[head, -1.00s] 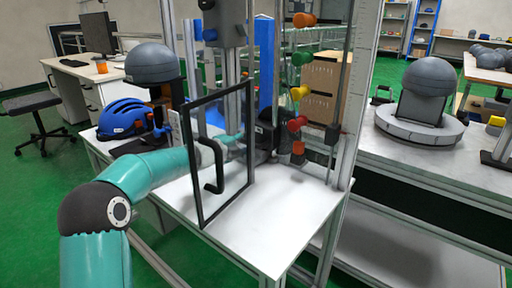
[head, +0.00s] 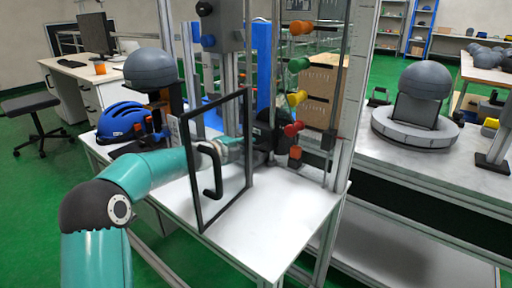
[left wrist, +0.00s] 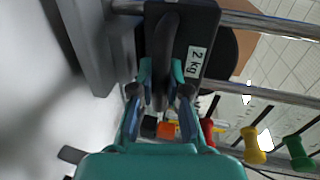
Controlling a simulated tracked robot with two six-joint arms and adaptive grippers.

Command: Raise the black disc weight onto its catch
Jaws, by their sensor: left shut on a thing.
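The black weight (left wrist: 197,38) carries a white "2 kg" label in the left wrist view. It hangs at the metal guide rods, and a dark round edge shows behind it. My left gripper (left wrist: 162,78) is shut on the weight's dark handle (left wrist: 164,50). In the head view the weight (head: 264,133) is a small dark shape behind the framed door, low on the tower, partly hidden by my left gripper (head: 240,150). I cannot tell which part is the catch. Orange, green, yellow and red knobs (head: 293,129) line the tower's right side above and beside the weight. My right gripper is not in view.
The white tower table (head: 270,225) is clear in front. A blue helmet (head: 122,118) and grey dome (head: 150,68) are at left. A scale post (head: 352,80) stands at right.

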